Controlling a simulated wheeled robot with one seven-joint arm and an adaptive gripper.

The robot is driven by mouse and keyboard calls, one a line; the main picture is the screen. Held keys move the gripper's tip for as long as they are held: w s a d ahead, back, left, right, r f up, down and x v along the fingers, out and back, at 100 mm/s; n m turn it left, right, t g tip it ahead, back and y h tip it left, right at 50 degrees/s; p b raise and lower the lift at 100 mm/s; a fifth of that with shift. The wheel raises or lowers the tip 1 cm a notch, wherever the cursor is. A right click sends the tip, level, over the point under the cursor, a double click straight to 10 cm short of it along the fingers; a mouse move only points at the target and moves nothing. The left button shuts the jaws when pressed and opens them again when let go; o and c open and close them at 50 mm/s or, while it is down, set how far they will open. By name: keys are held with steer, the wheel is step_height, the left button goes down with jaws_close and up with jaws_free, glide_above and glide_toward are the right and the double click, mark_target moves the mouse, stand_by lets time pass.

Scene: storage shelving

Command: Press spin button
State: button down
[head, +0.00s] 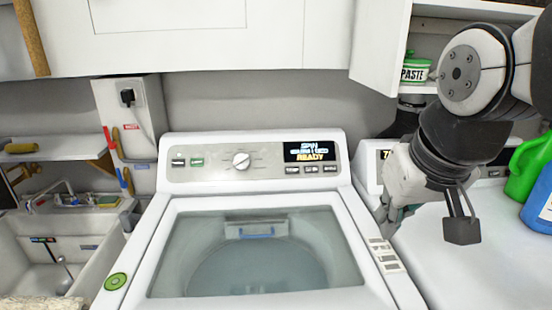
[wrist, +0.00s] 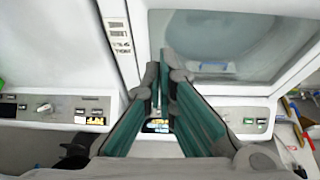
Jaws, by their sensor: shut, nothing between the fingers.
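The white top-loading washer (head: 165,215) stands in the middle of the head view. Its control panel (head: 215,172) has a knob (head: 241,161), a lit display (head: 310,151) reading "SPIN" and "READY", and a row of small dark buttons (head: 309,170) under the display. A dark button (head: 178,162) and a green button (head: 197,162) sit at the panel's left. The button labels are too small to read. My gripper (head: 388,218) is shut and empty, right of the panel and apart from it. In the wrist view, its green fingers (wrist: 166,68) partly cover the panel, with the display (wrist: 157,126) between them.
A second white machine (head: 465,260) stands at the right, with green (head: 526,165) and blue (head: 540,200) bottles on it. An open cabinet door (head: 380,45) hangs above. A sink (head: 60,250) is at the left. Space before the panel's middle looks clear.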

mark_target(311, 170)
steer(key=w+f+t, duration=0.1)
steer(key=w+f, duration=0.2)
steer(key=w, duration=1.5)
steer(key=w+f+t+p, duration=0.1)
steer(key=w+f, duration=0.2)
steer(key=w, duration=1.6)
steer(key=shift+f, duration=0.25)
steer(key=shift+f, duration=0.1)
steer(key=x, duration=1.2)
steer(key=shift+w+a+f+p, duration=0.15)
steer(key=shift+w+p, duration=0.15)
steer(key=shift+w, duration=0.35)
steer(key=shift+w+f, duration=0.2)
steer(key=shift+w, duration=0.15)
